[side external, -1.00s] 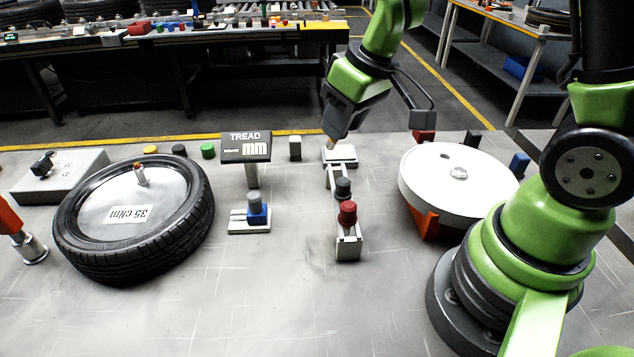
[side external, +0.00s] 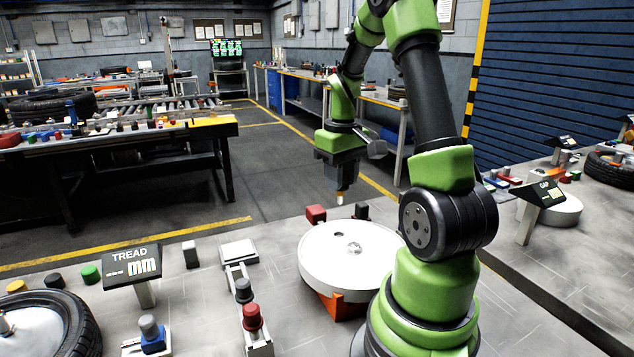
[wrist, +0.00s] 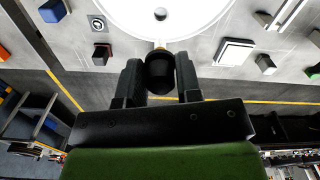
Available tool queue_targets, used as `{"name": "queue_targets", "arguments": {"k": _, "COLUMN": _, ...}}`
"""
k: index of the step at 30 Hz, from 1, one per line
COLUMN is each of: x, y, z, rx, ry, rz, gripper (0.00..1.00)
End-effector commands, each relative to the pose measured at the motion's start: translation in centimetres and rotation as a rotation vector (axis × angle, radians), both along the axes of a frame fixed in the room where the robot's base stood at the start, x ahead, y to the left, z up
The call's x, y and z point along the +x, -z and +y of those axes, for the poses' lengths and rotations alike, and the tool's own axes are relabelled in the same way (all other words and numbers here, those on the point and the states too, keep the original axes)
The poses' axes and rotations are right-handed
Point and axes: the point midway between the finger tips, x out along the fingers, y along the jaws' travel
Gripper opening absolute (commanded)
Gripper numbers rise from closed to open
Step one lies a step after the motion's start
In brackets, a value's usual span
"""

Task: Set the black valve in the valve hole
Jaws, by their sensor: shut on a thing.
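My gripper (side external: 340,190) is shut on the black valve, hanging above the table by the far edge of the white disc (side external: 320,270). In the wrist view the valve (wrist: 160,72) is a dark cylinder between the two fingers (wrist: 160,85), with a pale tip pointing towards the disc (wrist: 200,22). A small dark hole (side external: 340,236) lies in the disc's top, near a metal hub (side external: 355,248). The hole also shows in the wrist view (wrist: 160,14). The valve tip is apart from the hole. The fingers hide part of the valve in the side view.
A red block (side external: 316,213) and a black block (side external: 361,211) stand behind the disc. A white plate (side external: 239,250), holders with a grey-black (side external: 243,290) and a red knob (side external: 252,317), and a TREAD display (side external: 131,265) stand to the left. An orange stand (side external: 340,306) carries the disc.

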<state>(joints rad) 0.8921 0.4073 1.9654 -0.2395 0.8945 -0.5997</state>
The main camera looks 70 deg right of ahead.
Motion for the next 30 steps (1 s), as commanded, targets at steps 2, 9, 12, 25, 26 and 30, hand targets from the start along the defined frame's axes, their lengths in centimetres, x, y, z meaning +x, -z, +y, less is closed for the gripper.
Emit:
{"name": "queue_targets", "arguments": {"k": 2, "x": 0.0, "y": 0.0, "z": 0.0, "rx": -0.001, "ry": 0.0, "rz": 0.001, "gripper": 0.08}}
{"name": "queue_targets", "arguments": {"k": 9, "x": -0.1, "y": 0.0, "z": 0.1, "rx": -0.001, "ry": 0.0, "rz": -0.001, "gripper": 0.08}}
{"name": "queue_targets", "arguments": {"k": 12, "x": 0.0, "y": 0.4, "z": 0.0, "rx": 0.0, "ry": 0.0, "rz": 0.0, "gripper": 0.08}}
{"name": "queue_targets", "arguments": {"k": 25, "x": 0.0, "y": 4.3, "z": 0.1, "rx": 0.001, "ry": -0.002, "rz": 0.0, "gripper": 0.08}}
{"name": "queue_targets", "arguments": {"k": 26, "x": 0.0, "y": 4.5, "z": 0.1, "rx": 0.002, "ry": -0.001, "rz": 0.001, "gripper": 0.08}}
{"name": "queue_targets", "arguments": {"k": 30, "x": 0.0, "y": 5.3, "z": 0.1, "rx": 0.0, "ry": 0.0, "rz": 0.0, "gripper": 0.08}}
